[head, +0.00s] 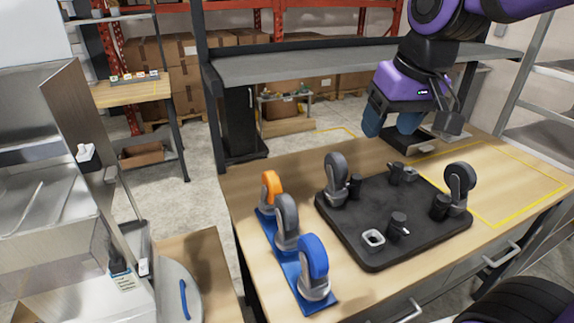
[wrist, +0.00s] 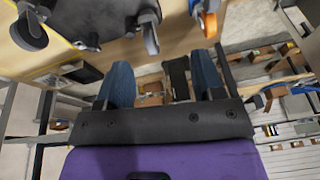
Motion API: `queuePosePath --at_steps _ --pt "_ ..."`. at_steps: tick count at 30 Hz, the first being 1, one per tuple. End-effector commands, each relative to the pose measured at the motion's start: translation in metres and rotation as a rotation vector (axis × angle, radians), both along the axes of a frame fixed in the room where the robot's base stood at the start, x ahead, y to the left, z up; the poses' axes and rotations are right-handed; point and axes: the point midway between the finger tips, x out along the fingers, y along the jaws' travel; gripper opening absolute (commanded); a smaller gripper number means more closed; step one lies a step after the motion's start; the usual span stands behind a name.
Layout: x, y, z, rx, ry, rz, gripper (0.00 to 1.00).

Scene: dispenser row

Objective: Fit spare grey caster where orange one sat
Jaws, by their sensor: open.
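A blue tray (head: 268,228) on the table holds a row of upright casters: an orange one (head: 271,186) at the far end, a grey one (head: 287,222) in the middle and a blue one (head: 313,262) at the near end. To its right, a black plate (head: 375,258) carries a grey caster (head: 336,178) at its left and another (head: 460,186) at its right. An empty square socket (head: 373,238) shows at its front. My gripper (head: 391,122) is open and empty above the table's back edge, behind the plate. Its blue fingers also show in the wrist view (wrist: 162,80).
Black posts, one (head: 397,222) beside the empty socket, stand on the plate. A yellow outlined area (head: 500,195) on the table's right is clear. A grey shelf (head: 350,62) runs behind the table. A metal cabinet (head: 50,170) stands at the left.

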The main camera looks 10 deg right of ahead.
Motion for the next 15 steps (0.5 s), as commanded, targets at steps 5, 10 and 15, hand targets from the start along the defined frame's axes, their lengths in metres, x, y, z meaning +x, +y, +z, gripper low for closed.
queuePosePath --at_steps 5,10,15 --pt "0.037 0.034 -0.025 -0.008 0.084 0.039 0.62" --pt "0.066 0.069 -0.053 -0.028 0.153 0.07 0.62" --pt "0.088 0.107 -0.088 -0.058 0.215 0.097 0.62"
